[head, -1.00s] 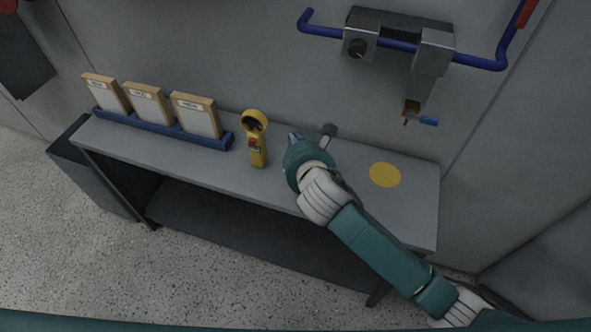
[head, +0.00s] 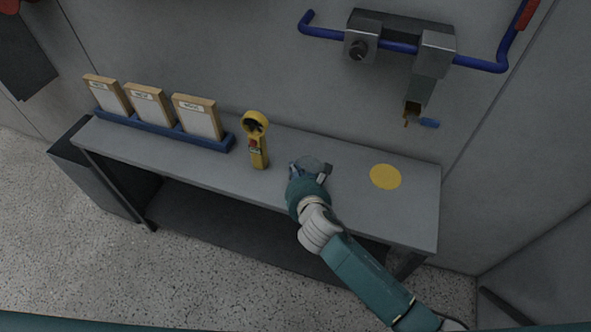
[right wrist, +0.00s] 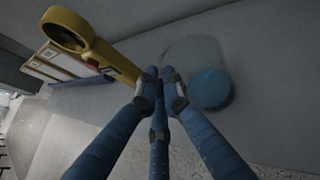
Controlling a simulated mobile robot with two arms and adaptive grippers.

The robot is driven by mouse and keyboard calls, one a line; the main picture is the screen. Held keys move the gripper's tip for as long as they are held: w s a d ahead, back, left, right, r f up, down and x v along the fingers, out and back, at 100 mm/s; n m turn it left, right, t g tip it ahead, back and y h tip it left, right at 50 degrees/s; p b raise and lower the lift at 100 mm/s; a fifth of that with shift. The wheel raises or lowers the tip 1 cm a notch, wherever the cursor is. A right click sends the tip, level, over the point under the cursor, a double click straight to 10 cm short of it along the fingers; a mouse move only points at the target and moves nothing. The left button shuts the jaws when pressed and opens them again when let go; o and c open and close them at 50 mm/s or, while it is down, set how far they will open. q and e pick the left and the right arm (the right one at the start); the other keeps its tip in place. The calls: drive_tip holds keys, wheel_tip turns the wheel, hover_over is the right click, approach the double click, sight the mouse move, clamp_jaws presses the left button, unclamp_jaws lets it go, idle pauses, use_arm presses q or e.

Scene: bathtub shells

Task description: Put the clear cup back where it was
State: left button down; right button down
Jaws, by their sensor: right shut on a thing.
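The clear cup (head: 315,164) shows as a faint see-through shape at my right gripper (head: 309,172), over the middle right of the grey bench. My right gripper is shut on the cup, and its hand hides part of it. In the right wrist view the blue fingers (right wrist: 160,88) are close together, with the see-through cup (right wrist: 190,52) just beyond them to the right. A round blue patch (right wrist: 210,88) shows at the cup's lower part. I cannot tell whether the cup touches the bench. My left gripper is out of view.
A yellow handheld device (head: 257,150) stands left of my gripper, close to the fingers in the wrist view. A yellow disc (head: 385,176) marks clear bench (head: 350,205) at right. A blue rack (head: 165,130) holds three boards. A dispenser (head: 425,80) hangs on the wall.

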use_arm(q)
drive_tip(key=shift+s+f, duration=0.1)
use_arm(e)
drive_tip(key=shift+f, duration=0.1)
drive_tip(key=c, duration=1.9)
unclamp_jaws()
use_arm(q)
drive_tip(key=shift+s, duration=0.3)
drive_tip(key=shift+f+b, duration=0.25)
drive_tip(key=shift+b, duration=0.05)
use_arm(e)
drive_tip(key=v, duration=1.2)
